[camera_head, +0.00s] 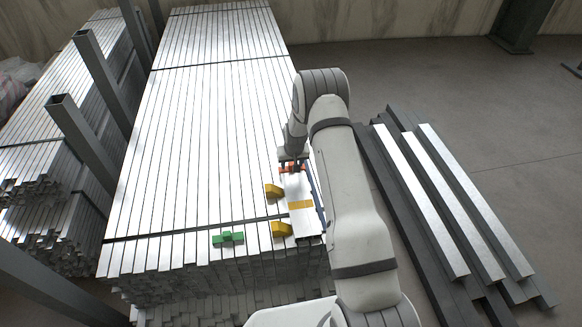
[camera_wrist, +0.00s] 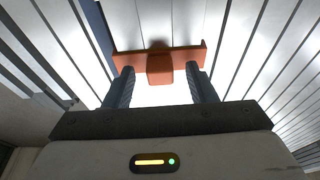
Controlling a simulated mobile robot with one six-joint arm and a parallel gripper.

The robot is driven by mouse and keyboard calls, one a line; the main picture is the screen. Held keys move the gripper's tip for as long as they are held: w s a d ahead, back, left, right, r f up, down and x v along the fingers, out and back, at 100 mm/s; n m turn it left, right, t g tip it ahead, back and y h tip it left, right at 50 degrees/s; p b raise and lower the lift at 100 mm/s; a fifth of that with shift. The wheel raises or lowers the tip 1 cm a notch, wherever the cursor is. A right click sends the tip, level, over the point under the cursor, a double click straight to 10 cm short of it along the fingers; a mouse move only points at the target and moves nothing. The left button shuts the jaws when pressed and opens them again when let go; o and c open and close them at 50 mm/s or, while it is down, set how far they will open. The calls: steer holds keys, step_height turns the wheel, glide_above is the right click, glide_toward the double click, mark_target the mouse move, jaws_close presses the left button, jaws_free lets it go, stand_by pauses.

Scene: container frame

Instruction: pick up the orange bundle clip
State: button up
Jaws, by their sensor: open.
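The orange bundle clip (camera_wrist: 160,68) lies on the silver tube stack, with a wide flat bar and a raised block at its middle. In the head view the clip (camera_head: 291,169) shows only in part below my gripper, near the stack's right edge. My gripper (camera_wrist: 160,84) is open, its two dark fingers on either side of the clip's middle block. Gaps show between the block and both fingers. The fingertips reach close to the flat bar; I cannot tell whether they touch it. In the head view the fingers are mostly hidden.
Yellow clips (camera_head: 274,191) (camera_head: 282,229) and a green clip (camera_head: 228,238) lie nearby on the tube stack (camera_head: 205,110). A pale box with an orange-yellow band (camera_head: 301,204) is close to my arm. Loose metal profiles (camera_head: 440,200) lie on the floor at right. Upright posts (camera_head: 90,145) stand at left.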

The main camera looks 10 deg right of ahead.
steer(key=c, duration=1.1)
steer(key=shift+r, duration=0.15)
